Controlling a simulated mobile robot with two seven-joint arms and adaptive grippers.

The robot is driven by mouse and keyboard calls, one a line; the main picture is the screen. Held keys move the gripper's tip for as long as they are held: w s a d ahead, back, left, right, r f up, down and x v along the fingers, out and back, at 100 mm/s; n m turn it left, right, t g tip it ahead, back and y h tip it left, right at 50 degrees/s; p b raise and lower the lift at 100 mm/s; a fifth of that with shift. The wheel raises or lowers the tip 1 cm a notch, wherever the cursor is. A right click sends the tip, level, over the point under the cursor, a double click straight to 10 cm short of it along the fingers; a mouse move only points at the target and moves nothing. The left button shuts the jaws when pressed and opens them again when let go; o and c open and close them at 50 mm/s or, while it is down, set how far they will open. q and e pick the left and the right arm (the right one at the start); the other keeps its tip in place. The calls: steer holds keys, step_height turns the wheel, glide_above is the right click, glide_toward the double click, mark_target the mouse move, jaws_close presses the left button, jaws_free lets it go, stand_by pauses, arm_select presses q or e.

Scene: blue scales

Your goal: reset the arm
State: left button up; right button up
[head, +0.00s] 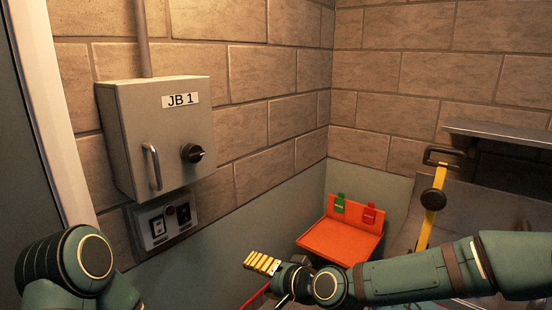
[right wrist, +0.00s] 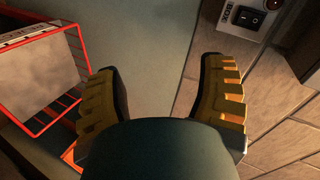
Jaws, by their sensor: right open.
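My right arm comes in from the right edge of the head view and lies level across the lower part. Its right gripper (head: 262,263) points left, in front of the wall and left of the orange seat-like panel. The right wrist view shows the two yellow ribbed fingers of this gripper (right wrist: 162,88) spread wide, with nothing between them but a grey-green surface behind. My left arm is at the bottom left of the head view, bent. The left gripper is out of sight.
A grey box marked JB 1 (head: 160,135) hangs on the wall above a switch panel (head: 163,219). The orange panel (head: 335,240) carries green and red tags. A yellow lever (head: 432,212) stands behind my right forearm. A red wire basket (right wrist: 78,38) holds a pale object.

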steer(key=s+d+f+n+g+h, duration=0.1)
steer(key=s+d+f+g, duration=0.15)
steer(key=f, duration=0.65)
steer(key=s+d+f+g+h, duration=0.15)
steer(key=s+f, duration=0.25)
steer(key=f, duration=0.4)
steer(key=s+d+f+n+g+h, duration=0.1)
steer(key=s+d+f+h, duration=0.1)
steer(key=s+d+f, duration=0.2)
steer(key=s+d+f+n+g+h, duration=0.1)
steer(key=s+d+f, duration=0.4)
steer(key=s+f, duration=0.4)
steer(key=shift+d+f+g+h, duration=0.2)
steer(key=shift+f+g+h, duration=0.05)
steer(key=shift+g+h, duration=0.1)
